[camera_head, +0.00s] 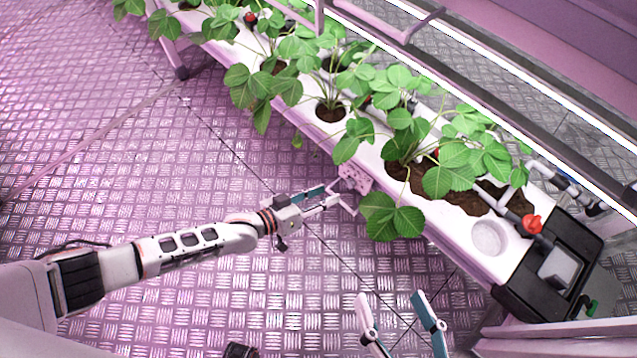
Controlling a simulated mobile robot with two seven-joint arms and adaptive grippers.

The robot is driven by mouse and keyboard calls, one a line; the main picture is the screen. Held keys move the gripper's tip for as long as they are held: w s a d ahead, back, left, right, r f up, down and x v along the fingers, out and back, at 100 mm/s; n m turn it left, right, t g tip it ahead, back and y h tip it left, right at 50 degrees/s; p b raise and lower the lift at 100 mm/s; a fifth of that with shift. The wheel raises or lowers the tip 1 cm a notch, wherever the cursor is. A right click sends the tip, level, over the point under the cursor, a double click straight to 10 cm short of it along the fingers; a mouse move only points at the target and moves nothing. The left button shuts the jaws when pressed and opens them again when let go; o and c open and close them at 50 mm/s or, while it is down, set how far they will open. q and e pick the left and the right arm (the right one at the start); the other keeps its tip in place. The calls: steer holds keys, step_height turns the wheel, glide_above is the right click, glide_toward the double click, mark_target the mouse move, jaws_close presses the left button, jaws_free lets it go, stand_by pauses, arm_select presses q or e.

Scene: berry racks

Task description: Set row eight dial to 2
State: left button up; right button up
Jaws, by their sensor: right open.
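A red knob (532,223) sits on a pipe at the right end of the white planter row, beside the black end unit. No numbers or markings can be read on it, and no row label is legible. My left gripper (338,197) is over the floor at the planter's near side, close to a small pinkish bracket, well left of the red knob. Its fingers are seen edge-on and their gap is unclear. My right gripper (390,302) is open and empty at the bottom of the view, below and left of the knob.
The white planter (488,262) runs diagonally from upper left to right with several leafy plants. The bracket (355,178) sticks out from its near side. The black end unit (590,248) closes its right end. The metal floor (170,180) at left is clear.

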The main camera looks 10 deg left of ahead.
mark_target(348, 185)
arm_select(q)
steer(key=b+x, duration=0.1)
steer(key=x, duration=0.2)
steer(key=b+x, duration=0.2)
steer(key=x, duration=0.1)
steer(key=shift+d+f, duration=0.25)
steer(key=shift+f, duration=0.25)
steer(key=shift+w+d, duration=0.35)
steer(key=shift+w, duration=0.05)
steer(key=shift+w+r, duration=0.15)
steer(key=shift+w, duration=0.05)
arm_select(e)
steer(key=a+m, duration=0.2)
steer(key=m, duration=0.1)
steer(key=a+m, duration=0.1)
steer(key=shift+s+m+t, duration=0.3)
steer(key=shift+s+t, duration=0.05)
steer(key=shift+t, duration=0.05)
arm_select(q)
jaws_close()
